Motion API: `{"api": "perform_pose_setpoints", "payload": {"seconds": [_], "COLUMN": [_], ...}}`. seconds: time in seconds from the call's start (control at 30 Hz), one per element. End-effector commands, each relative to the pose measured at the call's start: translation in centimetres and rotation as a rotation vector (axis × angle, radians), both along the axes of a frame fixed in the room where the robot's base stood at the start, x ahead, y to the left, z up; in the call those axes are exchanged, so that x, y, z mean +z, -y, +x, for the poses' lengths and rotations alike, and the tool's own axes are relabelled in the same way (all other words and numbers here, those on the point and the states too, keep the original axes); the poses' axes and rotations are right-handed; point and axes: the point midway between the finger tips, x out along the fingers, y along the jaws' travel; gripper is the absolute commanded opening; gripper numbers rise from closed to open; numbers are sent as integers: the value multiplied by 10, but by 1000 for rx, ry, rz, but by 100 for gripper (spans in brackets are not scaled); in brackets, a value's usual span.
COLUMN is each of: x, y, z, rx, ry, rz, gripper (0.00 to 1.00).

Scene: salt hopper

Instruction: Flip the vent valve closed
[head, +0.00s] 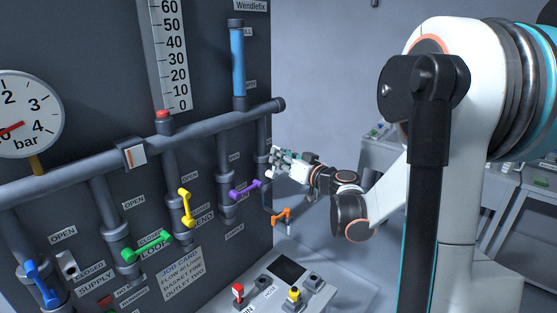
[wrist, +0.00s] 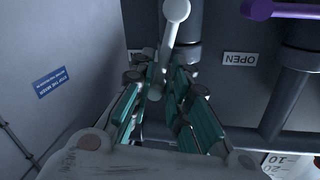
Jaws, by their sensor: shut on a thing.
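In the wrist view a white valve handle (wrist: 169,42) runs from its round hub at the top down between the green-padded fingers of my gripper (wrist: 158,82). The fingers are shut on its lever end, which they partly hide. No label naming this valve as the vent is readable. An upside-down OPEN label (wrist: 240,59) is on the panel to its right. In the head view my gripper (head: 284,160) is at the panel's right-hand pipe, right of the purple handle (head: 245,189), and mostly hides the white handle.
Yellow (head: 186,207), green (head: 147,247) and blue (head: 42,284) handles are on pipes to the left. An orange handle (head: 281,215) is just below my gripper. A control box (head: 280,281) with buttons stands in front. A grey workbench (head: 525,215) is at right.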

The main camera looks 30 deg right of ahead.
Motion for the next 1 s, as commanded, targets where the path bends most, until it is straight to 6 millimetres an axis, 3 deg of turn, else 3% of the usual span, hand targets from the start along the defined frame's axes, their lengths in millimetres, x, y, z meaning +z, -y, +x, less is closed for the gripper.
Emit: {"api": "perform_pose_setpoints", "payload": {"seconds": [1.0], "x": [-41], "y": [46], "z": [16], "rx": [-3], "ry": [-325], "rz": [897], "gripper": [0]}}
